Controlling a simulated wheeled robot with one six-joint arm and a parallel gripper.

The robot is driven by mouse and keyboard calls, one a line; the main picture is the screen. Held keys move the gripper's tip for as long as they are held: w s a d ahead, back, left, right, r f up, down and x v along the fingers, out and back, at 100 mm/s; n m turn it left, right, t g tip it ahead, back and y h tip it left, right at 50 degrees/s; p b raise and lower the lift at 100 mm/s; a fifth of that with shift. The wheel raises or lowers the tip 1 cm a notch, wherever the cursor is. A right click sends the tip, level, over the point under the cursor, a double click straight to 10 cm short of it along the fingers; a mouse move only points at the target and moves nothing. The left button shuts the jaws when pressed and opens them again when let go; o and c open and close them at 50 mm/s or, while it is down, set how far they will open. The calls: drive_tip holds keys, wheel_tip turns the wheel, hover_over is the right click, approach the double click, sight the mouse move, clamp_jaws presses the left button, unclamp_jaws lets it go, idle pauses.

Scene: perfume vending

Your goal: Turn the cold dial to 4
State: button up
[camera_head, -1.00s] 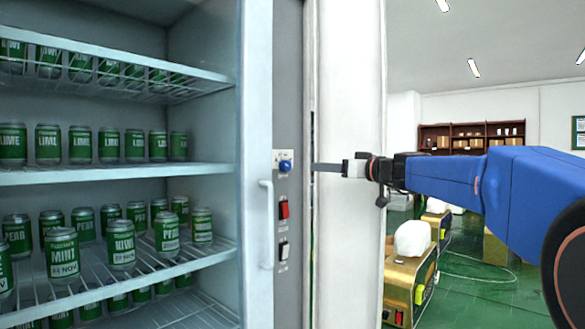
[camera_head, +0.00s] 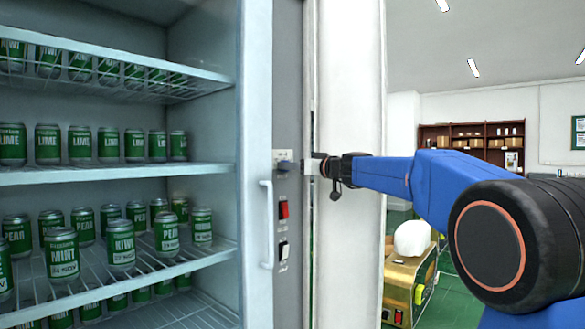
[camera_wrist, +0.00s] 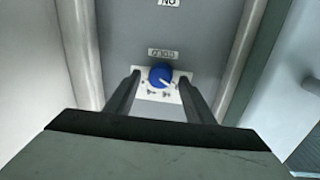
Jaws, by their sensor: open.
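The cold dial (camera_wrist: 160,76) is a round blue knob with a pale pointer mark, set on a white plate with small markings too small to read. In the wrist view it lies between and just beyond the fingertips of my open gripper (camera_wrist: 160,82). The label above it appears upside down. In the head view the dial's plate (camera_head: 283,155) shows on the grey strip beside the cooler, and my gripper (camera_head: 290,165) reaches it from the right, covering most of the knob. I cannot tell whether the fingers touch the knob.
A red switch (camera_head: 283,208) and a dark switch (camera_head: 283,250) sit below the dial. A white vertical handle (camera_head: 267,225) stands left of them. The open cooler shelves (camera_head: 110,172) hold several green cans. A white pillar (camera_head: 348,90) stands to the right.

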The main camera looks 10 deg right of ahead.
drive_tip(key=shift+w+a, duration=0.1)
drive_tip(key=shift+w, duration=0.1)
drive_tip(key=c, duration=1.1)
drive_tip(key=shift+o, duration=0.2)
drive_tip(key=shift+m, duration=0.3)
drive_tip(key=shift+w+d+r+m+g+y, duration=0.1)
drive_tip(key=shift+m+g, duration=0.2)
drive_tip(key=shift+m, duration=2.05)
drive_tip(key=shift+s+d+f+m+g+y, duration=0.1)
drive_tip(key=shift+m+g, duration=0.2)
drive_tip(key=shift+m, duration=2.1)
drive_tip(key=shift+w+r+m+g+y, duration=0.1)
drive_tip(key=shift+m+g, duration=0.2)
drive_tip(key=shift+m, duration=2.05)
